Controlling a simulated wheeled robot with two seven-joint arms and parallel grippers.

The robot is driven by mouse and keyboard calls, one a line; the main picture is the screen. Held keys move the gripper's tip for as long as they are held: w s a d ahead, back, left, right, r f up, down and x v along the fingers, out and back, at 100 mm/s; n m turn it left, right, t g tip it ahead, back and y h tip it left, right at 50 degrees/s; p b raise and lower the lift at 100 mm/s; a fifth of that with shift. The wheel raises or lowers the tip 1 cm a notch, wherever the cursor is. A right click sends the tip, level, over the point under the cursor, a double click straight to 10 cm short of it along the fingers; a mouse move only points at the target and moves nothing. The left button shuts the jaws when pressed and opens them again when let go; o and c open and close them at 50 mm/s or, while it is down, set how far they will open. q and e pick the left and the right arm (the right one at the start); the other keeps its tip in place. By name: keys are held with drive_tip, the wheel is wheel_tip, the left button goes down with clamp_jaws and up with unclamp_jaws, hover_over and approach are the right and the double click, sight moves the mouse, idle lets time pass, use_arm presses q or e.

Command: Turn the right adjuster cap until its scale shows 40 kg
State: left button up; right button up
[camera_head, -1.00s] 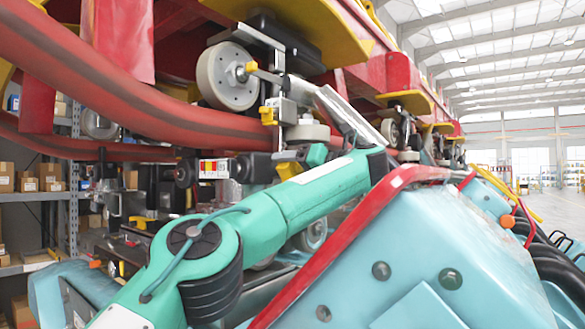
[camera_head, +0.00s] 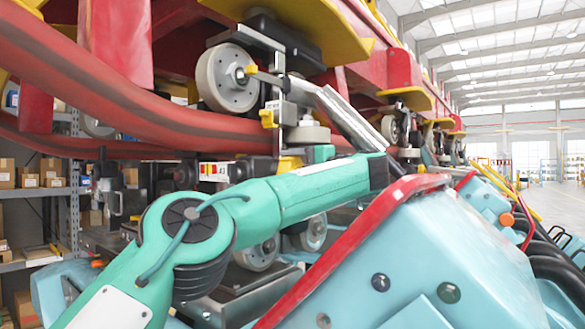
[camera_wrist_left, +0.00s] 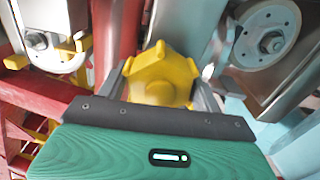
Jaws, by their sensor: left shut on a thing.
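The yellow adjuster cap (camera_wrist_left: 162,78), lobed and knob-like, sits in the middle of the left wrist view. My left gripper (camera_wrist_left: 162,88) is shut on it, with a grey finger at each side. In the head view my left forearm crosses in front, and only part of the green left gripper (camera_head: 318,154) shows above it, next to a yellow part (camera_head: 290,163) that looks like the cap. A small red, yellow and white label (camera_head: 213,172) sits left of it; I cannot read any scale value. My right gripper is not in view.
The red train frame and curved red rail (camera_head: 120,95) run close above my left arm. A grey wheel (camera_head: 226,78) hangs above the cap area; another wheel (camera_wrist_left: 265,35) is close right of the gripper. Shelves with boxes (camera_head: 45,178) stand at left. Open hall floor lies far right.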

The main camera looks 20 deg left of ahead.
use_arm(q)
drive_tip(key=shift+m+p, duration=0.45)
drive_tip(key=shift+m, duration=0.75)
drive_tip(key=o, duration=1)
drive_tip(key=shift+d, duration=0.1)
drive_tip(key=b+v, duration=0.3)
drive_tip(key=v, duration=0.4)
drive_tip(key=shift+d, duration=0.1)
